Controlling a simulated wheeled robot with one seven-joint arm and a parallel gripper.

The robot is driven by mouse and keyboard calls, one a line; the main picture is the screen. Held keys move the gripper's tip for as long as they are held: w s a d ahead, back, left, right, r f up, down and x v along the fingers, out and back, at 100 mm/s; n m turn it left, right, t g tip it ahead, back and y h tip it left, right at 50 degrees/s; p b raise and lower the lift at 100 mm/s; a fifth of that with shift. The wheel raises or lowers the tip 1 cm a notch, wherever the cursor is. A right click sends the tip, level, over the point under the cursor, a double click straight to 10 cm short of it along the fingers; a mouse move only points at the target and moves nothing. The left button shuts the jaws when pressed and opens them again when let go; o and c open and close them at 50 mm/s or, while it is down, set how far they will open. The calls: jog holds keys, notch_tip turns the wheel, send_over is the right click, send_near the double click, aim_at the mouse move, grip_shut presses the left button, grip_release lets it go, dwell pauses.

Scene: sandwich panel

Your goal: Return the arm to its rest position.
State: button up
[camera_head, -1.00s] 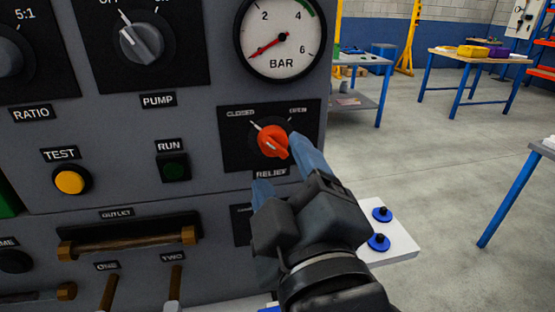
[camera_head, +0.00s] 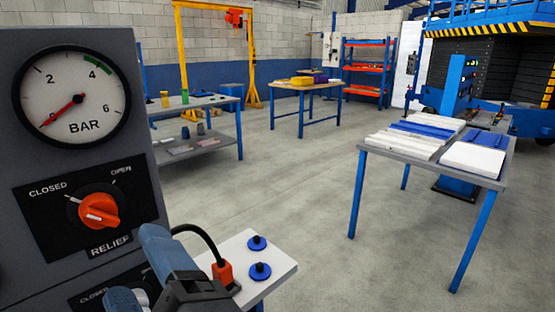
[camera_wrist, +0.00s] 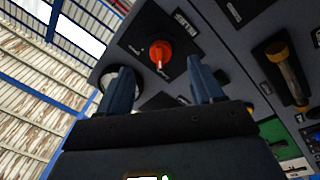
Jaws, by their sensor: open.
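My gripper (camera_head: 137,268) is at the bottom left of the head view, low in front of the panel and below the relief knob. In the wrist view my gripper (camera_wrist: 163,90) shows two blue fingers spread apart with nothing between them. Most of my arm is out of view.
A pressure gauge (camera_head: 72,103) sits above the knob. A white shelf (camera_head: 268,282) with two blue knobs and an orange plug (camera_head: 223,272) with a black cable is right of my gripper. A table (camera_head: 432,150) with white and blue panels stands right. The floor between is clear.

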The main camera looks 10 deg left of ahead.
jog(key=s+d+f+m+t+h, duration=0.2)
jog(key=s+d+f+m+h, duration=0.15)
jog(key=d+f+m, duration=0.55)
jog(key=s+d+f+m+t+h, duration=0.1)
jog(key=s+d+f+m+h, duration=0.3)
jog(key=d+f, duration=0.65)
jog(key=s+d+m+g+h, duration=0.1)
jog(key=s+d+m+h, duration=0.5)
jog(key=s+d, duration=1)
jog(key=shift+d+m+h, duration=0.25)
jog(key=shift+m+h, duration=0.1)
jog(key=shift+m, duration=0.15)
